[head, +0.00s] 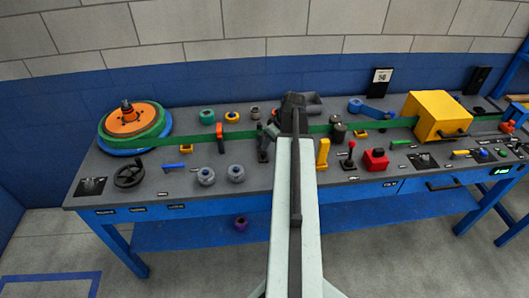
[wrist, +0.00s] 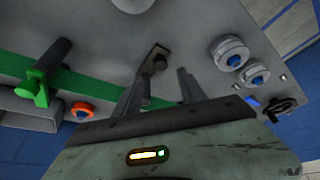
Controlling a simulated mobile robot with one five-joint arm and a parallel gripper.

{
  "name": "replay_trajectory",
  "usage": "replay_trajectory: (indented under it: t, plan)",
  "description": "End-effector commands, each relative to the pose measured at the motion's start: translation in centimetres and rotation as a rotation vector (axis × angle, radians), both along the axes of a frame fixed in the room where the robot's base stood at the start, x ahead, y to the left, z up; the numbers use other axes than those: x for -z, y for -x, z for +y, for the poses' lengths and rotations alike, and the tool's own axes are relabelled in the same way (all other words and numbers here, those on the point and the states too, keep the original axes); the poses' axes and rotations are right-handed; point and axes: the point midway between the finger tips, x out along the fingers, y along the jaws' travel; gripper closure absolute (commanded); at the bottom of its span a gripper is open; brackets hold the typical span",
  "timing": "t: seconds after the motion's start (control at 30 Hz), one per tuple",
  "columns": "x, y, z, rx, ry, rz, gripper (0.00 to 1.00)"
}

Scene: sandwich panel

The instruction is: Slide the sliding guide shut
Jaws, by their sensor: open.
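A green strip (head: 185,138) runs along the bench from the reel at left to the yellow box. I cannot tell for certain which fitting is the sliding guide. In the wrist view a green bracket (wrist: 40,88) with a dark bar sits at the strip, left of my gripper (wrist: 161,78). A dark upright piece on a small plate (wrist: 155,60) shows beyond and between my fingers. My gripper is open, its two dark fingers apart, with nothing seen held between them. In the head view my arm hides the middle of the strip and most of my gripper.
The reel (head: 160,128) and a black handwheel (head: 130,175) are at left. Two grey rollers (head: 205,176) stand near the front edge. A yellow post (head: 322,153), a red box (head: 376,160) and the yellow box (head: 437,115) are at right.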

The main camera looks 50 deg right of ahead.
Motion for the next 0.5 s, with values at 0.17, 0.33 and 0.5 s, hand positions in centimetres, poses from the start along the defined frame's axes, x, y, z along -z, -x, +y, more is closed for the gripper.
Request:
replay_trajectory:
  t: [0.17, 0.33, 0.5]
  plan:
    - [2.8, -0.9, 0.1, -0.001, 0.000, 0.001, 0.52]
    - [5.8, -2.1, 0.2, 0.000, 0.000, 0.001, 0.52]
    - [7.1, -2.8, 0.3, 0.000, 0.000, 0.001, 0.52]
